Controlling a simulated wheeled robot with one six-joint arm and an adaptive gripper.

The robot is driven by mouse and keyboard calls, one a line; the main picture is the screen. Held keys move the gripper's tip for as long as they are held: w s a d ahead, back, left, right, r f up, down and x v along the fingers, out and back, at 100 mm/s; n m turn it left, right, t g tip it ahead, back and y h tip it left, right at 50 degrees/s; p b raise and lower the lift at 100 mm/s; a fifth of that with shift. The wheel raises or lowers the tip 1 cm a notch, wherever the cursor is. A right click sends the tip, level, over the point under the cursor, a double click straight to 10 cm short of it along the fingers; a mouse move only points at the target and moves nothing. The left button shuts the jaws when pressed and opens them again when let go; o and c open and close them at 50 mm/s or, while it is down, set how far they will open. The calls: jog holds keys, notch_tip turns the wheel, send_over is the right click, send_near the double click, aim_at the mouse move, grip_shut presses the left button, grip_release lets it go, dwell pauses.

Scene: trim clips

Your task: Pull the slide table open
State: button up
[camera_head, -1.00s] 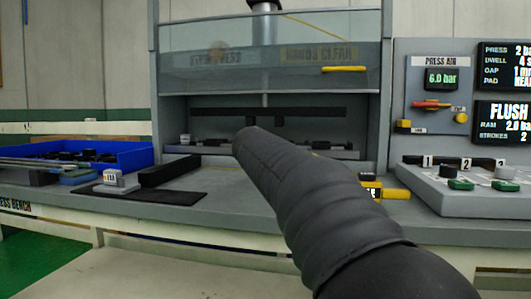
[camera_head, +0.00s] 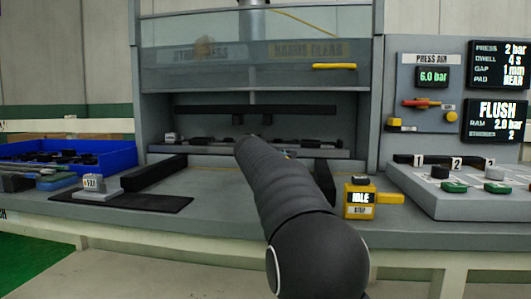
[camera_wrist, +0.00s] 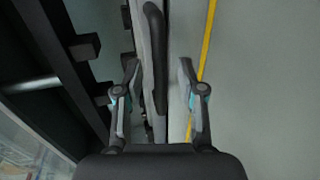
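The slide table (camera_head: 312,153) shows in the head view as a low grey ledge with dark parts on it, inside the press opening. In the wrist view its grey front edge (camera_wrist: 138,30) runs up the picture, with a black bar handle (camera_wrist: 156,60) along it. My gripper (camera_wrist: 159,68) is open there, one finger on each side of the edge and handle. I see a gap at the right finger; whether the left finger touches is unclear. In the head view my arm hides the gripper and the ledge's middle.
The clear guard with a yellow handle (camera_head: 334,66) is raised above the opening. A yellow IDLE/STOP box (camera_head: 360,203) stands right of my arm, beside the button console (camera_head: 455,207). A blue bin (camera_head: 118,158) and black mat (camera_head: 160,203) lie left. Bench before the opening is mostly clear.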

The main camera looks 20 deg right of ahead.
jog(key=shift+x, duration=0.85)
grip_shut()
